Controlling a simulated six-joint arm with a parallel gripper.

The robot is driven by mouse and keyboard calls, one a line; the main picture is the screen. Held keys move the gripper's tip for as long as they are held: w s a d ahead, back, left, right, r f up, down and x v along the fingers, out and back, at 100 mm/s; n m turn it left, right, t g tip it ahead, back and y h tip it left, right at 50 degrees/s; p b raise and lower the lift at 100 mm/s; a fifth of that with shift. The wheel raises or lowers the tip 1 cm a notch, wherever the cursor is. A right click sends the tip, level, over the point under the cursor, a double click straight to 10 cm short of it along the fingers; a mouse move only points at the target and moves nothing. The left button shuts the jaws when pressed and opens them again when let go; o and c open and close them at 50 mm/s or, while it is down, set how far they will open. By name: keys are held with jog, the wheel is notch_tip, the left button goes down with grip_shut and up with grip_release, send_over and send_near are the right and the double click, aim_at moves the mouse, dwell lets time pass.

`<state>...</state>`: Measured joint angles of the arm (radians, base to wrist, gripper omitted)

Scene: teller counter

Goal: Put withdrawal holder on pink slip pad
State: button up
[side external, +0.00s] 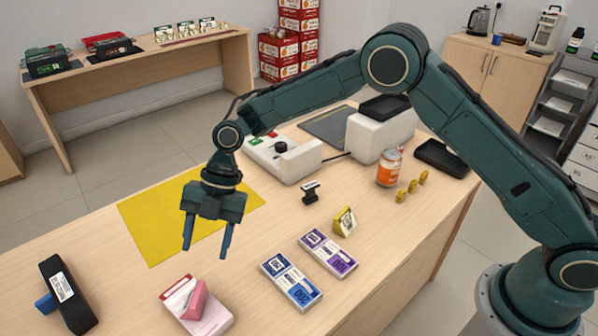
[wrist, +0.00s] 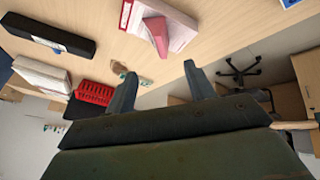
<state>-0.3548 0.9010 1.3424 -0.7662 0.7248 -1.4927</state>
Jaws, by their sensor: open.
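The pink slip pad (side external: 212,318) lies near the front edge of the counter, and it also shows at the top of the wrist view (wrist: 180,38). A pink wedge-shaped holder (side external: 195,300), which looks like the withdrawal holder, rests on top of the pad; it also shows in the wrist view (wrist: 156,33). My gripper (side external: 207,248) is open and empty, with its fingers pointing down. It hangs above the counter, behind the pad and apart from it. A yellow wedge-shaped holder (side external: 344,221) stands apart, further right; its label is too small to read.
Blue-white (side external: 291,281) and purple-white (side external: 328,253) pads lie right of the pink pad. A black case-like object (side external: 68,295) lies left. A yellow mat (side external: 150,222), small black stamp (side external: 310,191), orange can (side external: 389,168) and white machine (side external: 295,160) are further back.

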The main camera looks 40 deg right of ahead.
jog(key=s+d+r+m+t+h, duration=0.1)
jog(key=s+d+r+m+t, duration=0.2)
jog(key=d+r, duration=0.35)
jog(key=s+d+r+m, duration=0.3)
jog(key=d+r+m, duration=0.3)
jog(key=r, duration=0.1)
jog(key=s+d+r+m+t+h, duration=0.1)
jog(key=s+d+r+m+t, duration=0.2)
jog(key=d+r, duration=0.35)
jog(key=s+d+m+h, duration=0.2)
jog(key=s+d+m, duration=0.5)
jog(key=s, duration=0.3)
jog(key=s+d+r+m+t+h, duration=0.1)
jog(key=s+d+m, duration=0.6)
jog(key=s, duration=0.3)
jog(key=shift+s+m+t+h, duration=0.2)
jog(key=shift+m+t+h, duration=0.15)
jog(key=shift+m, duration=0.55)
